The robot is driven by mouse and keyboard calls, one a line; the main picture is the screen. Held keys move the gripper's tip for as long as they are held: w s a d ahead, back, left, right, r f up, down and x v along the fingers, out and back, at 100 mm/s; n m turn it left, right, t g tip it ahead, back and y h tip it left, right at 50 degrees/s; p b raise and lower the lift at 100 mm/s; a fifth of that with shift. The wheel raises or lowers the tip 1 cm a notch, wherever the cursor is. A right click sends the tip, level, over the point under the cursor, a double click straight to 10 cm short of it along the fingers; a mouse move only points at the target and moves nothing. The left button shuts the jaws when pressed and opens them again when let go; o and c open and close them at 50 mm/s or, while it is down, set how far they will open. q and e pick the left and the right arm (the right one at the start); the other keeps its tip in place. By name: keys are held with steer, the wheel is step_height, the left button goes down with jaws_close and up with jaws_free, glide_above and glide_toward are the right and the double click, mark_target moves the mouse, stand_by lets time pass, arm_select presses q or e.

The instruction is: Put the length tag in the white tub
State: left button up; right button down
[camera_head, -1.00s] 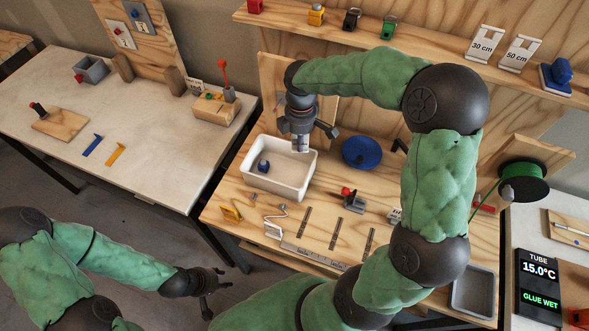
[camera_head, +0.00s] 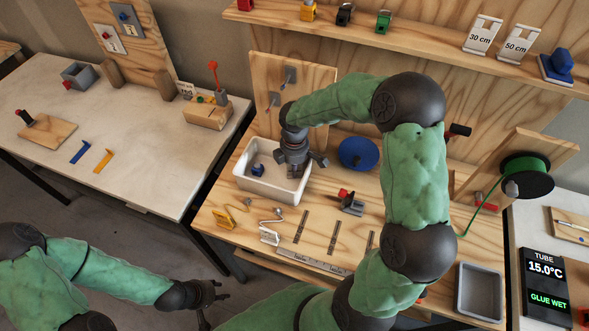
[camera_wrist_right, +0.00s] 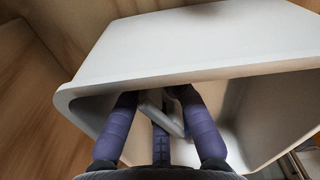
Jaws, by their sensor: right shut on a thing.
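The white tub (camera_head: 262,189) stands on the wooden bench, with a small blue item (camera_head: 257,170) inside at its left. My right gripper (camera_head: 293,170) points down into the right part of the tub. In the right wrist view its dark purple fingers (camera_wrist_right: 160,105) reach below the tub's rim (camera_wrist_right: 200,76) and are shut on a pale flat piece (camera_wrist_right: 153,106), which looks like the length tag. Its print cannot be read, and my gripper hides it in the head view. My left gripper (camera_head: 213,295) is at the lower left, its fingers apart and empty, away from the bench.
Tags marked 30 cm (camera_head: 482,35) and 50 cm (camera_head: 516,44) stand on the shelf. Hooks (camera_head: 272,228), a metal rule (camera_head: 312,261) and a grey tray (camera_head: 480,291) are nearer the front. A green spool (camera_head: 527,176) stands at right.

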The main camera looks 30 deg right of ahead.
steer(key=c, duration=1.3)
jaws_free()
steer(key=shift+f, duration=0.1)
step_height(320, 180, up, 12)
steer(key=p, duration=0.3)
steer(key=shift+r+p, duration=0.2)
steer(key=shift+p, duration=0.1)
